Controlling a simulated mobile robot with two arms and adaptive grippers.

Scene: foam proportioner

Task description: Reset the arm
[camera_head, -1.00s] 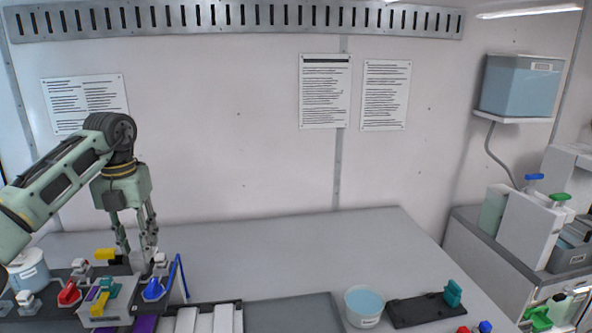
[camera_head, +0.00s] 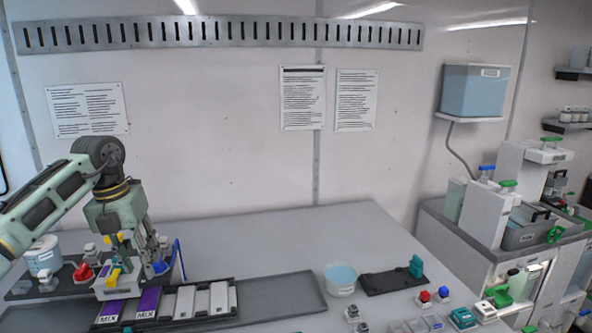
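My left arm comes in from the left, with its green-grey gripper (camera_head: 142,266) pointing down over the dark tray at the counter's left end. Its two fingers look spread apart, with no clear object held between them. The fingertips are close to a grey block (camera_head: 112,286) with yellow and teal pieces and to a blue piece (camera_head: 158,268); whether they touch is not clear. My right gripper is not in view.
A dark rack (camera_head: 233,316) holds purple MIX packs (camera_head: 148,303) and pale packs (camera_head: 219,298). A blue-filled tub (camera_head: 340,280) and a dark plate with a teal clamp (camera_head: 416,266) are farther right. The rear middle counter (camera_head: 270,245) is clear.

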